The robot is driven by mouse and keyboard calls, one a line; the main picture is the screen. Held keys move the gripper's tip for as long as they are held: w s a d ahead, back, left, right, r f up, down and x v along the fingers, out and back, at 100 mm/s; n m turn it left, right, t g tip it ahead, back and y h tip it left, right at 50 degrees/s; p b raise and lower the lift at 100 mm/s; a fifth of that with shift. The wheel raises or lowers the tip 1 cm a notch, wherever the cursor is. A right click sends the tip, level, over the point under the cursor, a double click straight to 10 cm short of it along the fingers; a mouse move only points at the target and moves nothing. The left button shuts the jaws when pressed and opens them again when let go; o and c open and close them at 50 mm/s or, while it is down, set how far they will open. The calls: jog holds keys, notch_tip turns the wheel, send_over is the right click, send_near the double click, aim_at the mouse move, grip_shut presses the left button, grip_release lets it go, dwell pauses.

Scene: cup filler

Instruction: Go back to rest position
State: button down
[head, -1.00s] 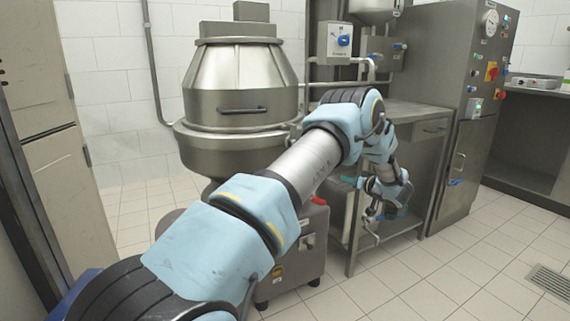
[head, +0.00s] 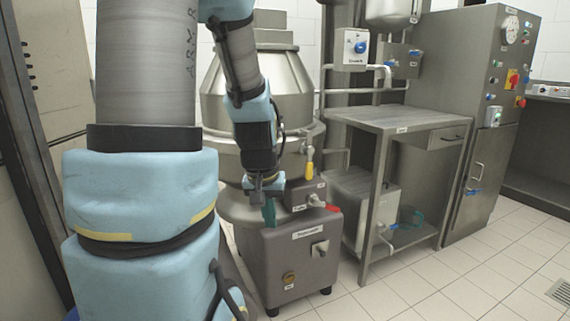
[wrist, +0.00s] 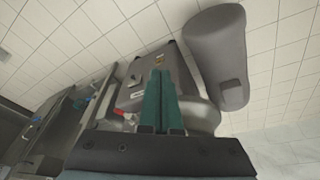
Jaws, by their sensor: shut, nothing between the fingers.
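My gripper (head: 268,212) hangs down in front of the steel cup filler machine (head: 262,95) in the head view, at the end of my folded blue and grey arm. In the wrist view its two green fingers (wrist: 160,100) lie side by side, shut with nothing between them. They point toward the machine's grey base box (wrist: 150,75), which also shows in the head view (head: 295,262). I cannot tell how far the fingertips are from the box.
A steel table (head: 400,119) with a drawer and lower shelf stands right of the machine. A tall steel cabinet (head: 490,110) with a gauge and knobs is farther right. A beige door (head: 50,80) is at the left. Tiled floor (head: 440,290) is free at the front right.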

jog(key=s+a+g, duration=0.2)
jog(key=s+a, duration=0.2)
jog(key=s, duration=0.3)
notch_tip(320, 180, up, 24)
jog(key=p, duration=2.4)
jog(key=shift+w+d+t+y, duration=0.3)
jog(key=shift+w+d, duration=0.05)
jog(key=shift+w, duration=0.1)
